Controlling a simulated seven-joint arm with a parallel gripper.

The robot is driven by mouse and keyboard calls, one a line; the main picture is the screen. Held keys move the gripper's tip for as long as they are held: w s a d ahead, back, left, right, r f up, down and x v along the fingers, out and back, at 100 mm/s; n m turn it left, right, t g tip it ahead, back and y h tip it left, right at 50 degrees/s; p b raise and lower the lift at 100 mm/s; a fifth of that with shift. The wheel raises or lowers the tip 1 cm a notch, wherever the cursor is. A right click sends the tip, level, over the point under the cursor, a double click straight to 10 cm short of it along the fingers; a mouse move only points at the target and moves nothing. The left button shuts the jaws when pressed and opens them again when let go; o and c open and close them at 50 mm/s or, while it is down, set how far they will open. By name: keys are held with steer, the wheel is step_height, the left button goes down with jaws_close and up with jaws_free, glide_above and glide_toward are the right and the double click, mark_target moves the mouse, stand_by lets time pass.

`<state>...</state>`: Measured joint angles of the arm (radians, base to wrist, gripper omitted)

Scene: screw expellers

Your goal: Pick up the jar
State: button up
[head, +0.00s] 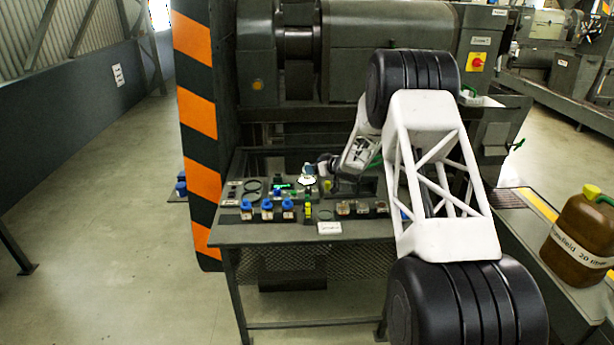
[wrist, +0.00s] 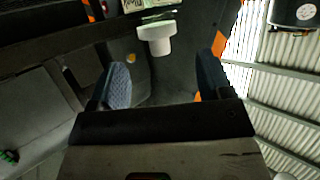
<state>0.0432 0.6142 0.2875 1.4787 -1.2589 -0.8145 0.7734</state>
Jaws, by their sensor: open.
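Small jars with blue lids (head: 267,208) stand in a row at the front left of the bench. Several low containers with brownish contents (head: 363,208) stand to their right. Which one is the jar I cannot tell. My gripper (wrist: 162,60) is open, with its two blue pads apart and nothing between them. In the head view it is over the back of the bench, small and partly hidden by my arm. In the wrist view a white, stepped, cap-like object (wrist: 157,38) shows beyond the fingertips, apart from them; I cannot tell what it is.
The bench (head: 285,236) also holds a white card (head: 329,228), a green-and-yellow item (head: 308,209) and other small things. An orange-and-black striped post (head: 197,117) stands at its left. A large machine (head: 390,50) rises behind. A brown jerrycan (head: 580,240) stands at right.

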steer(key=shift+x, duration=2.6)
steer(key=shift+f, duration=0.1)
steer(key=c, duration=1.1)
step_height(320, 180, up, 10)
steer(key=shift+r, duration=0.1)
